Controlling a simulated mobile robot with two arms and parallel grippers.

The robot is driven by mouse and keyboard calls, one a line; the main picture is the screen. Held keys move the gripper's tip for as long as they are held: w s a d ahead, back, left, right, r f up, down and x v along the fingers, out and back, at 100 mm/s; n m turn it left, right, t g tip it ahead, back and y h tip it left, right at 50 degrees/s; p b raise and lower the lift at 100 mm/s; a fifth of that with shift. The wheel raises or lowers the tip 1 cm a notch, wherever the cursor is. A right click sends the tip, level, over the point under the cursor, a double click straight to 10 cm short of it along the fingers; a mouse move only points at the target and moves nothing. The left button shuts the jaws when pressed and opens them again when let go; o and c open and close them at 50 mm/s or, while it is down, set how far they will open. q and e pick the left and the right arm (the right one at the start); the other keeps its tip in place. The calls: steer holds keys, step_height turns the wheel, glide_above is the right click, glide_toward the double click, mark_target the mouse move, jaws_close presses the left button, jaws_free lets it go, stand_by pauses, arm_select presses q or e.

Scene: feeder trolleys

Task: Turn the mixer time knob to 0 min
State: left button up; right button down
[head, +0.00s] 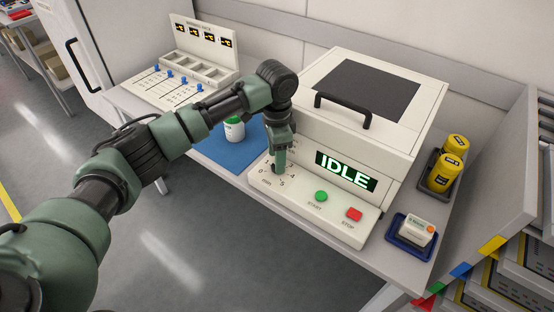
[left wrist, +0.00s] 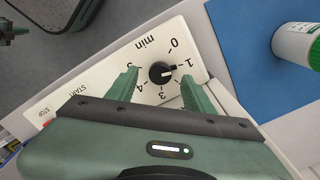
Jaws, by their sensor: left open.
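The mixer time knob (left wrist: 160,73) is a round black dial on the mixer's white panel, with a minute scale from 0 to 5 around it. Its white mark points to the right in the left wrist view, close to the 1. My left gripper (left wrist: 159,78) is open, with one green finger on each side of the knob and gaps between. In the head view my left gripper (head: 278,168) points down at the panel's left end and hides the knob. The mixer (head: 400,136) has a green-lit display (head: 346,171) reading IDLE.
A green start button (head: 321,196) and a red stop button (head: 354,214) sit right of the knob. A white jar with a green lid (head: 235,129) stands on a blue mat (head: 225,152) to the left.

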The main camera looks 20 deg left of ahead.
arm_select(q)
steer(key=shift+f, duration=1.1)
jaws_close()
steer(key=shift+r+p, duration=0.15)
steer(key=shift+p, duration=0.4)
steer(key=n+p, duration=0.7)
steer(key=p, duration=0.3)
steer(key=shift+r, duration=0.1)
steer(key=shift+f+n+p, duration=0.2)
steer(key=shift+n+p, duration=1.2)
steer(key=shift+p, duration=0.15)
arm_select(e)
step_height(320, 180, up, 14)
steer(key=w, duration=0.1)
steer(key=shift+w+r, duration=0.15)
steer(key=shift+w, duration=0.05)
arm_select(q)
jaws_free()
